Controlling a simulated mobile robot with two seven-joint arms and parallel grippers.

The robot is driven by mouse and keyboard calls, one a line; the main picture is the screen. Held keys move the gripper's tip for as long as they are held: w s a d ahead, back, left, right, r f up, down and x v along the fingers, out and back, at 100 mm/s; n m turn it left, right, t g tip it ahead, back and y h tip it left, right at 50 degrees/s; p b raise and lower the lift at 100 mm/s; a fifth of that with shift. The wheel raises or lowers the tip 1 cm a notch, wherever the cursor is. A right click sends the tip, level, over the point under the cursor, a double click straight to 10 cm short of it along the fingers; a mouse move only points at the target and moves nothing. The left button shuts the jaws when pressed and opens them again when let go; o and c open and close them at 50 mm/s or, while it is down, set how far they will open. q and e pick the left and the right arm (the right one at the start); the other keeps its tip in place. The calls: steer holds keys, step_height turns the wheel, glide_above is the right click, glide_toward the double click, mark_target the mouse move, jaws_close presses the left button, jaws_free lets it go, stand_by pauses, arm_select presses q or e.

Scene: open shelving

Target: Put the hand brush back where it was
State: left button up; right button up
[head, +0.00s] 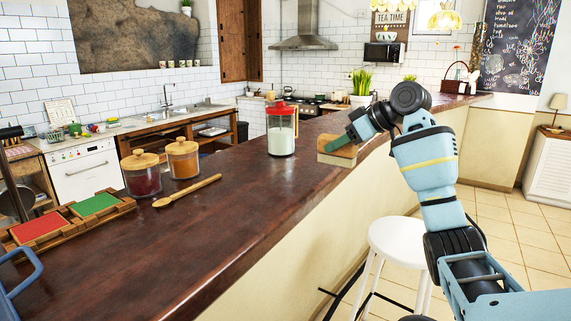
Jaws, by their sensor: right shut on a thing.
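The hand brush (336,155), a brown and tan block, is at the right-hand edge of the dark wooden counter (235,205), just right of a red-lidded jar. I cannot tell whether its underside touches the counter. My right gripper (347,138) reaches in from the right, is over the brush and is shut on it. A green strip shows between the gripper and the block; I cannot tell which it belongs to. The fingertips are partly hidden. My left gripper is not in view.
The red-lidded jar (281,133) stands close left of the brush. Two wooden-lidded jars (141,178), a wooden spoon (187,191) and a wooden tray (124,206) with red and green panels are farther left. A white stool (398,240) stands below.

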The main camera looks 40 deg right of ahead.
steer(key=w+a, duration=0.2)
steer(key=w, duration=0.1)
steer(key=w+a, duration=0.3)
steer(key=w, duration=0.1)
steer(key=w+a+f, duration=0.1)
steer(key=w+a, duration=0.2)
steer(key=w, duration=0.1)
steer(key=shift+a+p, duration=0.15)
steer(key=shift+p, duration=0.2)
steer(key=shift+s+f, duration=0.1)
steer(key=shift+f, duration=1.7)
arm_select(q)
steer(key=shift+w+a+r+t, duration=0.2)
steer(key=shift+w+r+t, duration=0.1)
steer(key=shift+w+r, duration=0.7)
arm_select(e)
steer(key=o, duration=1.1)
steer(key=shift+f, duration=0.1)
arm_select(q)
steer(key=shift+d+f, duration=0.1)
arm_select(e)
steer(key=v, duration=1.2)
